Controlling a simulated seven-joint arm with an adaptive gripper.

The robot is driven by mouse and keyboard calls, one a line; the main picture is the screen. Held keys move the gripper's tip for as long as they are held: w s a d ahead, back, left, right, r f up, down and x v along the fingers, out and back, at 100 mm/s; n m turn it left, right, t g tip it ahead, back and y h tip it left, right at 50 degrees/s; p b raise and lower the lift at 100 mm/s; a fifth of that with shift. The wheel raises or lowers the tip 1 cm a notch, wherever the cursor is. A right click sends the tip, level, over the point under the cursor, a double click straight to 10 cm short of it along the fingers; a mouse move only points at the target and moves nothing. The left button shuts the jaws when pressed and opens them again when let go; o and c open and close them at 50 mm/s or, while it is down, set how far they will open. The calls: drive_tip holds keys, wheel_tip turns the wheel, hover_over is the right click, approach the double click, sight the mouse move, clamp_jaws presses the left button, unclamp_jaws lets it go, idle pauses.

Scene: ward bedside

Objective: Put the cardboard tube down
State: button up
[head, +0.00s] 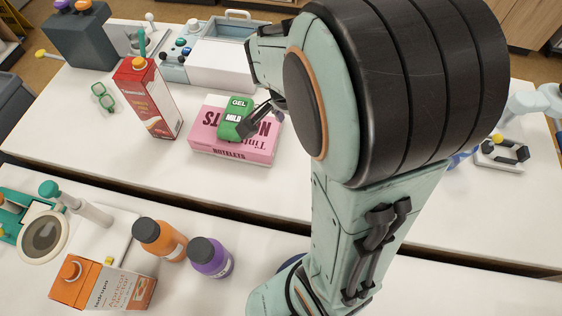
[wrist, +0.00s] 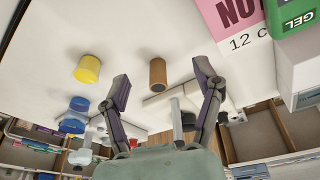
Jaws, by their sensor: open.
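The cardboard tube (wrist: 158,72) is a short brown cylinder with a dark end. In the wrist view it appears to stand on the white table, in an upside-down picture. It shows between the two fingers of my gripper (wrist: 161,82), with a gap on each side. My gripper is open and holds nothing. In the head view my gripper (head: 262,118) shows partly past the arm, in front of the green box; the tube is hidden there.
A pink box (head: 235,145) carries a green GEL box (head: 237,113). A red carton (head: 147,98) stands left of it. A yellow cylinder (wrist: 87,68) and blue object (wrist: 74,120) show in the wrist view. Bottles (head: 160,240) stand on the near table.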

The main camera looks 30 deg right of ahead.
drive_tip(key=s+a+r+n+g+y, duration=0.1)
drive_tip(key=s+a+r+n+y, duration=0.2)
drive_tip(key=s+a+n, duration=1.1)
wheel_tip(320, 180, up, 2)
drive_tip(key=shift+a+r+y, duration=0.2)
drive_tip(key=shift+a+y, duration=0.15)
drive_tip(key=shift+y, duration=0.05)
drive_tip(key=shift+s, duration=0.1)
